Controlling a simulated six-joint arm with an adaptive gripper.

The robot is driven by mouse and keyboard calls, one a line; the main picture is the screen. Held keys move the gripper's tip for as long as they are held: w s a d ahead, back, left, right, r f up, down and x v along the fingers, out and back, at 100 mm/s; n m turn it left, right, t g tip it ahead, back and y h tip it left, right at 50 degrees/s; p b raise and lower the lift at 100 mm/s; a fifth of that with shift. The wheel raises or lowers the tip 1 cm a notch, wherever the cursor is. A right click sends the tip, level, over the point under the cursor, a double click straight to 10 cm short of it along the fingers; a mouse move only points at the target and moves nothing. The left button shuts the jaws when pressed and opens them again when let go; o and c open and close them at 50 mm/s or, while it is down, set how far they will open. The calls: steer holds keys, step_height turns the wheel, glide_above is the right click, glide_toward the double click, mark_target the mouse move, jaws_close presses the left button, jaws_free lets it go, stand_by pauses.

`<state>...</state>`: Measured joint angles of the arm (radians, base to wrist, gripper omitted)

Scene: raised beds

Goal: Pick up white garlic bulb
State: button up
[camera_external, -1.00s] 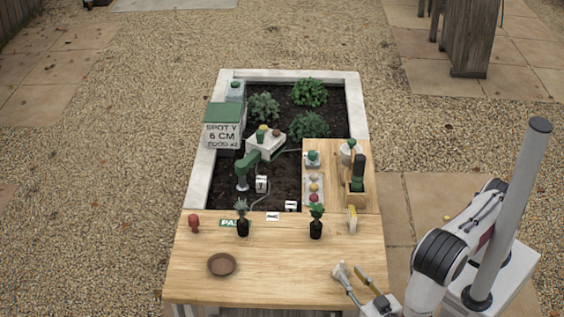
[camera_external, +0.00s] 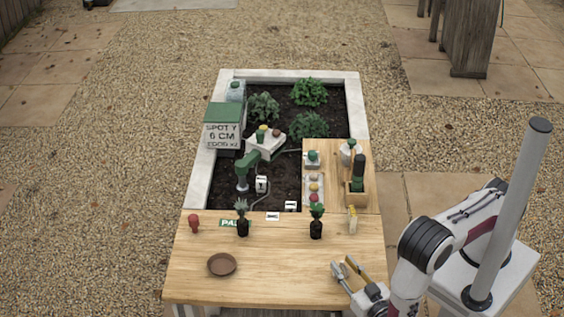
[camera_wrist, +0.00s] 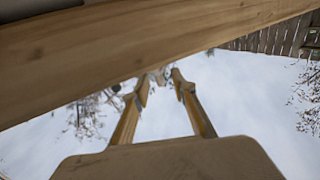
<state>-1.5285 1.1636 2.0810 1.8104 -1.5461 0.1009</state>
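A narrow tray (camera_external: 305,200) on the raised wooden board holds small round items in a row. A pale one (camera_external: 314,178) at its far end may be the white garlic bulb, but it is too small to be sure. A yellowish one (camera_external: 314,187) and a red one (camera_external: 314,197) sit nearer. My gripper (camera_external: 344,265) is over the front right of the table, well in front of the tray. Its two fingers stand apart with nothing visible between them. The wrist view also shows the gripper (camera_wrist: 160,82) with spread fingers; no bulb shows there.
The wooden table (camera_external: 275,285) has free room at its front middle. A brown saucer (camera_external: 222,264) lies at left. Two potted seedlings (camera_external: 242,228) (camera_external: 316,228) stand along the back.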

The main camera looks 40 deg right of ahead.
steer(key=shift+x, duration=0.9)
jaws_close()
